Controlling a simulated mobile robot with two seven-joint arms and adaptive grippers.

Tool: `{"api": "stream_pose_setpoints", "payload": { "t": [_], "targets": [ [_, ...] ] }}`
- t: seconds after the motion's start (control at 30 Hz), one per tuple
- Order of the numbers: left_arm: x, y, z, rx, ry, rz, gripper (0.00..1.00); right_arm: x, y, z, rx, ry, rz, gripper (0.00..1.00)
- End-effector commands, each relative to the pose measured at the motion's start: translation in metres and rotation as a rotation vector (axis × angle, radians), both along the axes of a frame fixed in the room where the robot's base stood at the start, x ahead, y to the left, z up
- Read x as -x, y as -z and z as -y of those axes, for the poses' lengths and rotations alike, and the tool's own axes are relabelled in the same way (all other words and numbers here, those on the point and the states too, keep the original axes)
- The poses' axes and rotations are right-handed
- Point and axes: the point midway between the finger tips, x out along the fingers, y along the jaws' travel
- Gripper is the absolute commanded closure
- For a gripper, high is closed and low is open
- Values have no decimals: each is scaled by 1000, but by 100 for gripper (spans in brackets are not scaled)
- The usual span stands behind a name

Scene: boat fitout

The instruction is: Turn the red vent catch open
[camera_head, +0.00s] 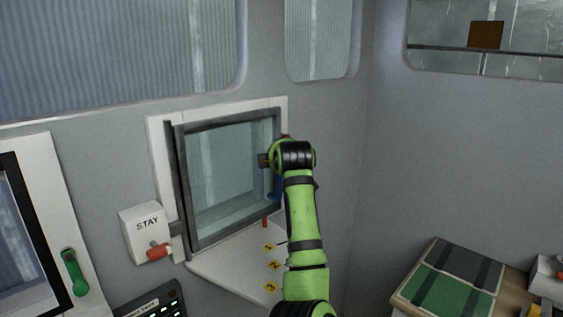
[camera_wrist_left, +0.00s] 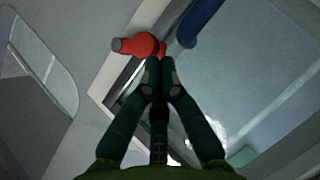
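The red vent catch (camera_wrist_left: 138,45) sits on the vent frame's light border in the left wrist view, with a grey end cap. In the head view only a sliver of red (camera_head: 286,137) shows above my wrist. My left gripper (camera_wrist_left: 160,62) has its two fingertips together right at the catch's inner end. They look shut; nothing is visible between them, and I cannot tell whether they touch the catch. In the head view the gripper is mostly hidden behind my green arm. The framed vent window (camera_head: 181,190) looks closed. My right gripper is out of view.
A blue catch (camera_wrist_left: 199,22) is close beside the fingers. A STAY box (camera_head: 143,222) with a red knob (camera_head: 158,251) stands left of the window. A numbered white plate (camera_head: 235,272) lies below. A bench with a green mat (camera_head: 450,293) is at right.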

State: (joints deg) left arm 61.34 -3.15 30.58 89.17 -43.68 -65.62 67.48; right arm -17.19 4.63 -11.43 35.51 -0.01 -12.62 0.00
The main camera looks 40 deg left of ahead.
Motion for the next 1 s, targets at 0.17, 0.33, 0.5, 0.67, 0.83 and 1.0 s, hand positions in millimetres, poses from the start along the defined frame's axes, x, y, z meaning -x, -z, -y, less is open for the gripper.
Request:
{"api": "stream_pose_setpoints", "payload": {
  "t": [0.17,0.33,0.5,0.67,0.83,1.0],
  "targets": [
    [0,8,-1,3,-2,61,100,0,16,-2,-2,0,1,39],
    [-2,11,0,9,-1,109,100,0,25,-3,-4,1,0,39],
    [-3,10,0,10,-1,131,100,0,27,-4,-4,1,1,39],
    [-3,10,0,10,-1,134,100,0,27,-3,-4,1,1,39],
    [-3,10,0,10,0,134,100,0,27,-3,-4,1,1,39],
    [-3,8,-1,10,0,132,100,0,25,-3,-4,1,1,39]
  ]
}}
